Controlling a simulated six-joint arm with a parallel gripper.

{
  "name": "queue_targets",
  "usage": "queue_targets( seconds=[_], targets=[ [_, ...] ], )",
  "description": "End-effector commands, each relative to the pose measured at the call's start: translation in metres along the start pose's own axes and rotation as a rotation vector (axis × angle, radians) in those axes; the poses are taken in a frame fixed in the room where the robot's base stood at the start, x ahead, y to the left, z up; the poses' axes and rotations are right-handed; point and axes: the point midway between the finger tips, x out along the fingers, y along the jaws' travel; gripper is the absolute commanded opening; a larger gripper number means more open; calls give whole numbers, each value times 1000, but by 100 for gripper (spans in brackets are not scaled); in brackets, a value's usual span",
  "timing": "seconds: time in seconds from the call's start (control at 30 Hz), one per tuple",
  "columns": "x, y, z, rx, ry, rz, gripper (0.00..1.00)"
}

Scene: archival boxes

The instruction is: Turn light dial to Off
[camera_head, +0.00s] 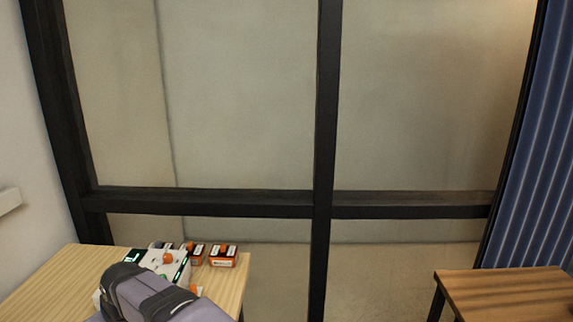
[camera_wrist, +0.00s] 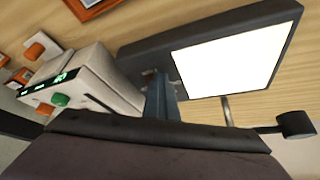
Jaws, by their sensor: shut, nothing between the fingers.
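A white box-shaped device (camera_wrist: 88,75) with a green-lit display stands at the left of the wrist view. The head view also shows the device (camera_head: 155,257), partly behind my arm, with an orange knob (camera_head: 167,258). I cannot tell which knob is the light dial. My gripper (camera_wrist: 153,78) is shut and empty, right of the device, its blue-grey fingers by a dark-framed panel with a bright white face (camera_wrist: 235,58). Whether the fingers touch the panel is unclear. Dial markings are unreadable.
A wooden table (camera_head: 50,278) carries these things. Small orange-and-white boxes (camera_head: 223,256) stand behind the device. A black cylinder (camera_wrist: 296,124) on a stem is right of my gripper. A second wooden table (camera_head: 510,292) stands far right, near a blue curtain (camera_head: 540,150).

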Motion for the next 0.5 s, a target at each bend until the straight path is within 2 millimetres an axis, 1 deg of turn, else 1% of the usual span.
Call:
queue_targets(
  seconds=[0.23, 0.5],
  targets=[
    [-2, 5, -2, 1, 5, 1, 0],
    [-2, 4, 3, 0, 4, 1, 0]
  ],
)
